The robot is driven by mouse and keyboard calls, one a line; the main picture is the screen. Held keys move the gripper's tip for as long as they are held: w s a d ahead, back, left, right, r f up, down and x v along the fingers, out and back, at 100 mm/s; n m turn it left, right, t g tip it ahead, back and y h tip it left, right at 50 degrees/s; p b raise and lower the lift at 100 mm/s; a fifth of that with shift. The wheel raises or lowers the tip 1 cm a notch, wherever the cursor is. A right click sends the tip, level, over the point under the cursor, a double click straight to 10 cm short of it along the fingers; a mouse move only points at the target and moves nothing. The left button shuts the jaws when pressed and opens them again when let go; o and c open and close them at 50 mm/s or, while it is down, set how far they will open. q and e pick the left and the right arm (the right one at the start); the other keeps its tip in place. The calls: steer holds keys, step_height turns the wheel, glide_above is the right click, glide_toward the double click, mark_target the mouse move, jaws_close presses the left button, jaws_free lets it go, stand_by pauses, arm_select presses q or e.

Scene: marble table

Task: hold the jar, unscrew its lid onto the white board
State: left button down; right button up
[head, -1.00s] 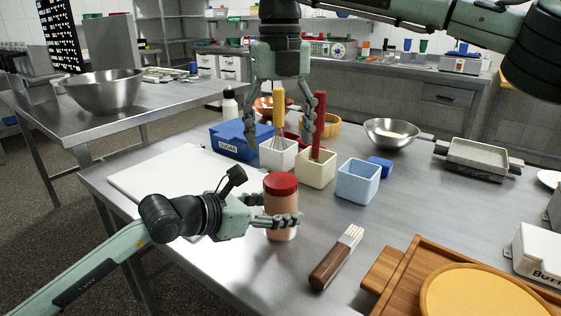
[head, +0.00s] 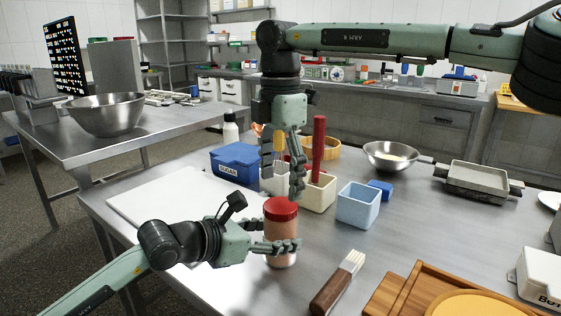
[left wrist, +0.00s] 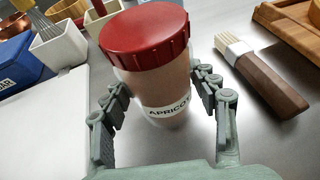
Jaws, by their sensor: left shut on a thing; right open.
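The jar (head: 281,250) stands upright on the steel table, with a ribbed red lid (head: 281,209) on top. Its label reads APRICOT in part in the left wrist view (left wrist: 168,108). My left gripper (head: 280,240) is shut on the jar's body below the lid, one finger on each side. My right gripper (head: 284,185) is open, points down and hangs above and behind the lid, apart from it as far as I can tell. The white board (head: 150,205) lies flat to the left of the jar, partly hidden by my left arm.
Behind the jar stand a blue SUGAR box (head: 235,165), a cream pot (head: 318,195) with a red-handled tool and a pale blue pot (head: 357,206). A brush (head: 338,284) and a wooden tray (head: 405,290) lie at the front right. The board's surface looks clear.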

mark_target(281, 204)
steer(key=shift+f, duration=2.3)
